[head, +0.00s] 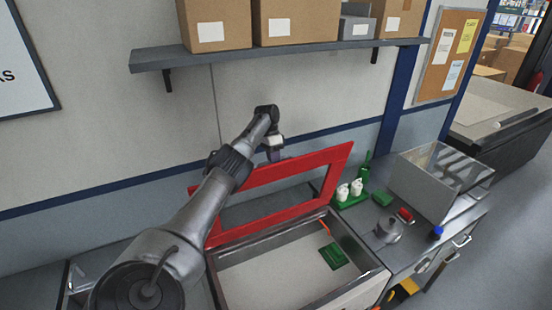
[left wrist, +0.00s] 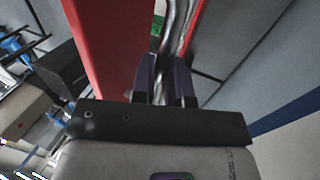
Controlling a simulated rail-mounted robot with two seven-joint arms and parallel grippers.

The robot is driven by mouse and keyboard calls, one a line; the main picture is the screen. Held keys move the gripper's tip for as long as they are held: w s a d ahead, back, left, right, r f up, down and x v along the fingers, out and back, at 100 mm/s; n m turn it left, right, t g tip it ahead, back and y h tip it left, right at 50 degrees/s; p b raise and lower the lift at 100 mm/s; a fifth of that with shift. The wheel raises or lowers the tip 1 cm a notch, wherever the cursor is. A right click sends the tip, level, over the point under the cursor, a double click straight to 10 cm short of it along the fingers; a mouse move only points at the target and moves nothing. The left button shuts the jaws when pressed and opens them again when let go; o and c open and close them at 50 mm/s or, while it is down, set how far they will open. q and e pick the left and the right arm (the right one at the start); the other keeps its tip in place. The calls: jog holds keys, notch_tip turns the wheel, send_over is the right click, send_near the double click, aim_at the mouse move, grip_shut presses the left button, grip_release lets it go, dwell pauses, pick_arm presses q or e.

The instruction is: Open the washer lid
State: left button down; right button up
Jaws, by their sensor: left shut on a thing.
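The washer (head: 357,286) is an open metal tub at the bottom centre of the head view. Its lid (head: 330,158) is a red frame with a large opening, raised and tilted up at the back of the tub. The red frame also shows in the left wrist view (left wrist: 105,45). My left gripper (left wrist: 167,75) is shut on a shiny metal bar (left wrist: 181,25), apparently the lid handle, beside the red frame. In the head view my left gripper (head: 274,154) is at the lid's upper edge, its fingertips unclear. My right gripper is in neither view.
A green part (head: 333,256) lies inside the tub. On the bench to the right are white bottles in a green tray (head: 350,199), a metal can (head: 389,231), a red item (head: 405,215) and a clear-sided box (head: 425,190). A shelf (head: 280,52) with boxes hangs above.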

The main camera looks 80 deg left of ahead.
pick_arm(q)
jog(key=shift+d+f, duration=0.1)
jog(key=shift+f, duration=0.35)
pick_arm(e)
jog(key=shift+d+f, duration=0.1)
pick_arm(q)
jog(key=c, duration=1.5)
grip_release()
jog(key=shift+d, duration=0.1)
jog(key=shift+o, duration=0.8)
jog(key=shift+s+d+f, duration=0.15)
jog(key=shift+o, duration=1.1)
jog(key=shift+r, duration=0.3)
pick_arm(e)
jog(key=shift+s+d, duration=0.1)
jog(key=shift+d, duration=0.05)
pick_arm(q)
jog(key=shift+r, duration=0.1)
